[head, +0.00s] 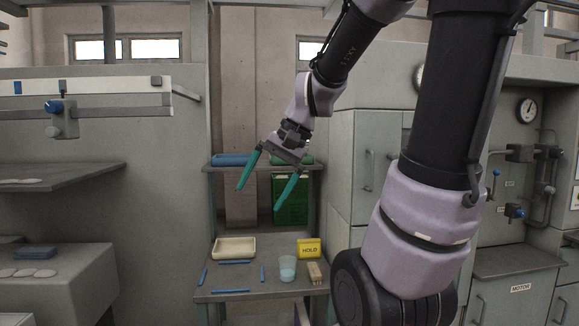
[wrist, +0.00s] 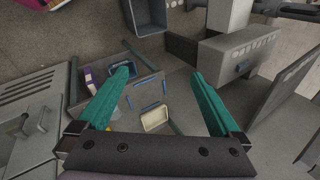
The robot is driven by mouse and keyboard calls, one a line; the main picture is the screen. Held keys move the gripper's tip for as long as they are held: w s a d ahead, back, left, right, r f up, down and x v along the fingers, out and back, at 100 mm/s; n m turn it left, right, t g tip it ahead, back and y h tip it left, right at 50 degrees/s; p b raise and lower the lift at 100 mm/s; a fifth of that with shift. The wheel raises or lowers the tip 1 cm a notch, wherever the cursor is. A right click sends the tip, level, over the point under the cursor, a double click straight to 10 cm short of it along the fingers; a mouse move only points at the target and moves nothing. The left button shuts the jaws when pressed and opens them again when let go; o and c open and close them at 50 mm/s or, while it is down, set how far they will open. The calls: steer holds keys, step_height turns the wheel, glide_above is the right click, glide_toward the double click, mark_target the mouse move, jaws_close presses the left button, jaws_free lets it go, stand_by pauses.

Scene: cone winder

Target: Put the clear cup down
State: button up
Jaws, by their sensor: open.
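The clear cup (head: 288,268), with a pale bluish lower part, stands upright on the lower shelf (head: 245,283) of a narrow rack. My gripper (head: 260,197) is open and empty, its two teal fingers spread wide. It hangs well above the cup and a little to its left, clear of everything on that shelf. In the wrist view the open fingers (wrist: 161,72) also have nothing between them up close. I cannot make out the cup clearly in the wrist view.
Around the cup are a cream tray (head: 235,248), a yellow HOLD sign (head: 309,248), a tan block (head: 314,271) and several blue sticks (head: 231,291). An upper shelf (head: 262,169) holds a blue tray (head: 230,159); a green crate (head: 290,200) sits below it.

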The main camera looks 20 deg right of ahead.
steer(key=s+d+r+n+t+h, duration=0.1)
steer(key=s+d+r+t+h, duration=0.2)
steer(key=s+d+r+t, duration=0.1)
steer(key=shift+s+r+n, duration=0.4)
steer(key=shift+s+r, duration=0.1)
steer(key=shift+r, duration=0.25)
stand_by(0.7)
